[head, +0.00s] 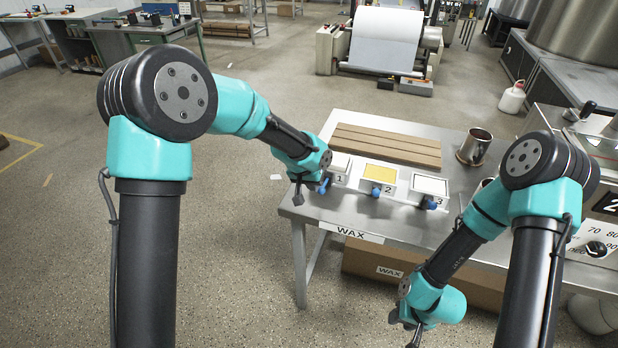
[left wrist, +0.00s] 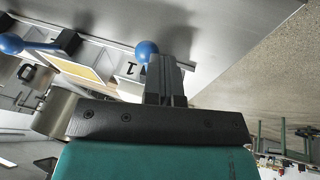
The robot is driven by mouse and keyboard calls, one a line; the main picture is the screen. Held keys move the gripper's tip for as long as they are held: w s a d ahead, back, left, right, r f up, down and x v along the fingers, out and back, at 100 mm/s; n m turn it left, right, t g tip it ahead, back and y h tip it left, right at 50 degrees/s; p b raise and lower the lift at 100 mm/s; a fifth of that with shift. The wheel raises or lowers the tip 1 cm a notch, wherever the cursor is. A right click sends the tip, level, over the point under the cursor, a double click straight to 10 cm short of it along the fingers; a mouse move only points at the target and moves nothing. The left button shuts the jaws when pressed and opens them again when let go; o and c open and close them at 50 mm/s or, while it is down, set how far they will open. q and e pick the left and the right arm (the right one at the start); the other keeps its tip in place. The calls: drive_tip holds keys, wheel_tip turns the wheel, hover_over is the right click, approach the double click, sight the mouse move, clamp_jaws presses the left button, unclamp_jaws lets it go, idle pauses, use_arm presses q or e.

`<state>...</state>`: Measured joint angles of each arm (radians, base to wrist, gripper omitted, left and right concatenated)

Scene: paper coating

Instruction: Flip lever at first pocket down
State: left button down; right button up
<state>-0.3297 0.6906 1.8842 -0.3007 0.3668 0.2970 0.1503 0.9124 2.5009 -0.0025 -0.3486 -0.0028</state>
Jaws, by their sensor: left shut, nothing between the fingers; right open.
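The first pocket (head: 341,164), labelled 1, is the leftmost of three white pockets on the steel table. Its blue lever knob (head: 324,187) shows at the pocket's front left corner, partly beside my gripper; I cannot tell its exact tilt. In the left wrist view the blue knob (left wrist: 146,50) by the label 1 is right at my fingertips, partly covered by them. My left gripper (head: 298,198) is shut and empty, at the table's left edge; its fingers also show in the left wrist view (left wrist: 166,70). My right gripper (head: 404,328) is open, low in front of the table.
The second pocket (head: 380,173) has a yellow fill and blue lever; the third pocket (head: 430,184) also has a blue lever. Brown wooden strips (head: 385,144) lie behind them. A metal mug (head: 474,147) stands to the right. The steel table (head: 400,222) front is clear.

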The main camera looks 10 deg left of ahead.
use_arm(q)
drive_tip(key=shift+s+f, duration=0.15)
drive_tip(key=shift+f, duration=0.2)
drive_tip(key=shift+r, duration=0.1)
drive_tip(key=shift+r, duration=0.75)
drive_tip(key=shift+a, duration=0.1)
